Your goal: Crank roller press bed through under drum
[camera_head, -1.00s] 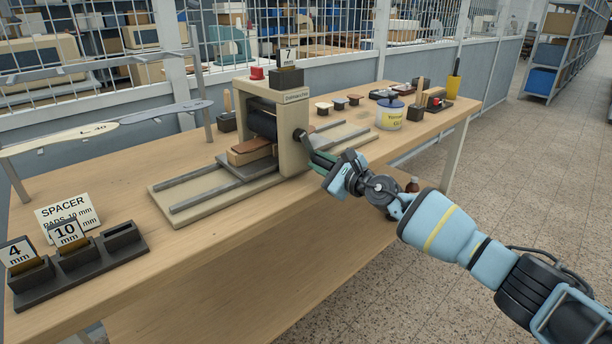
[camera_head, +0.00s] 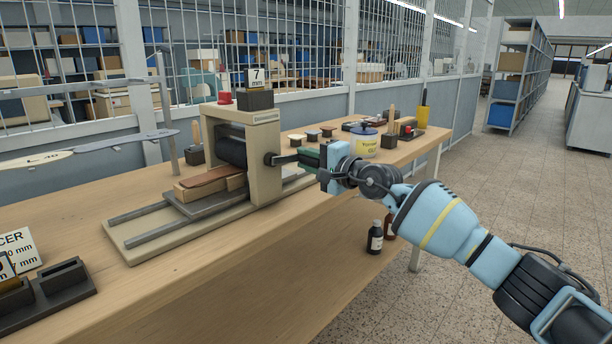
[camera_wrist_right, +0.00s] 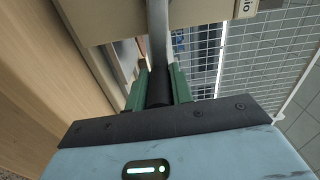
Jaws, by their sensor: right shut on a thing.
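The roller press (camera_head: 265,165) stands on the workbench with its dark drum (camera_head: 232,152) between two beige side plates. Its grey bed (camera_head: 205,200) sticks out on the left along two rails and bears a wood block with a brown piece (camera_head: 205,180) on top, its right end close to the drum. The crank arm (camera_head: 288,159) points right from the hub on the near side plate. My right gripper (camera_head: 310,160) is shut on the crank handle; in the right wrist view the green fingers flank the dark handle (camera_wrist_right: 159,88). My left gripper is not in view.
A block marked 7 (camera_head: 256,98) and a red-capped item (camera_head: 224,90) top the press. The spacer rack (camera_head: 60,285) sits at the front left. A yellow-labelled tub (camera_head: 366,146) and small pads stand behind my right gripper. Dark bottles (camera_head: 375,238) stand below the bench top.

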